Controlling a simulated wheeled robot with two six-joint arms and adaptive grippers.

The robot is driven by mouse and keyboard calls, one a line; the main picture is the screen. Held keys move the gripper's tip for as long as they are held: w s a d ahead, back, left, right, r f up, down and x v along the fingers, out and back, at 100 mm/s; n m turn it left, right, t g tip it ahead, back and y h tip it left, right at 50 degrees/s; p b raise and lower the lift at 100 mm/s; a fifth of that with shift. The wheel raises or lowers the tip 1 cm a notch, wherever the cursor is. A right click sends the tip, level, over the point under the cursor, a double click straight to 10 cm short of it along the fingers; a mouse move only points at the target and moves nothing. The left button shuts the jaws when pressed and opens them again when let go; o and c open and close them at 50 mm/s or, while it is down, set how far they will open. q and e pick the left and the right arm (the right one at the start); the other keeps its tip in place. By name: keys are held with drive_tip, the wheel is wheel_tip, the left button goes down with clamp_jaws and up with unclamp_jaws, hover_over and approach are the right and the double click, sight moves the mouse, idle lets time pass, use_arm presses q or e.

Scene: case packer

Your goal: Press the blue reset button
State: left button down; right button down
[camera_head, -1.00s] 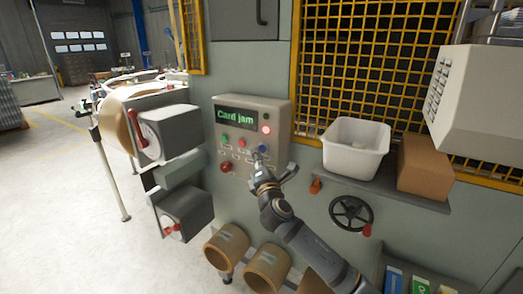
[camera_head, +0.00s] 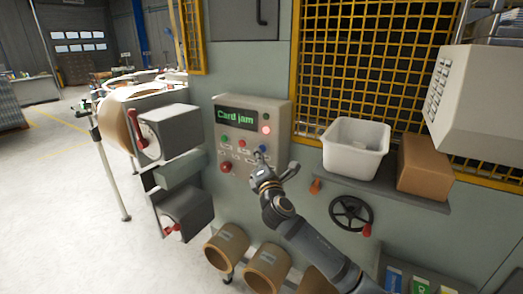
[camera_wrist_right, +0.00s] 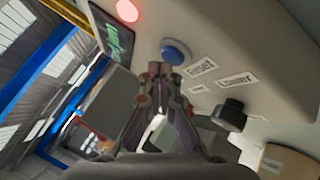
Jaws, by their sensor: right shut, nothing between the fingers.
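The control panel (camera_head: 279,111) is a grey box on the machine, with a green display (camera_head: 236,115) reading "Card jam". The blue button (camera_head: 262,149) is on the panel's right side, just above my right gripper in the head view. My right gripper (camera_head: 259,156) is shut and empty, its tips close to the blue button. In the right wrist view the round blue button (camera_wrist_right: 175,51) lies just beyond the shut fingertips (camera_wrist_right: 157,68). I cannot tell whether they touch. My left gripper is not in view.
A lit red lamp (camera_head: 265,129), a green button (camera_head: 224,138), a red button (camera_head: 242,142) and a red knob (camera_head: 226,167) are also on the panel. A white bin (camera_head: 355,164) and a brown box (camera_head: 424,165) stand on a shelf to the right. A handwheel (camera_head: 351,214) is below.

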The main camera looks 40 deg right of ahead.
drive_tip(key=shift+w+d, duration=0.2)
drive_tip(key=shift+d, duration=0.15)
idle(0.7)
idle(0.4)
drive_tip(key=shift+s+a, duration=0.35)
drive_tip(key=shift+a, duration=0.45)
drive_tip(key=a, duration=0.1)
drive_tip(key=s+a, duration=0.1)
drive_tip(key=a, duration=0.1)
drive_tip(key=s+a+p, duration=0.1)
drive_tip(key=shift+a, duration=0.3)
idle(0.5)
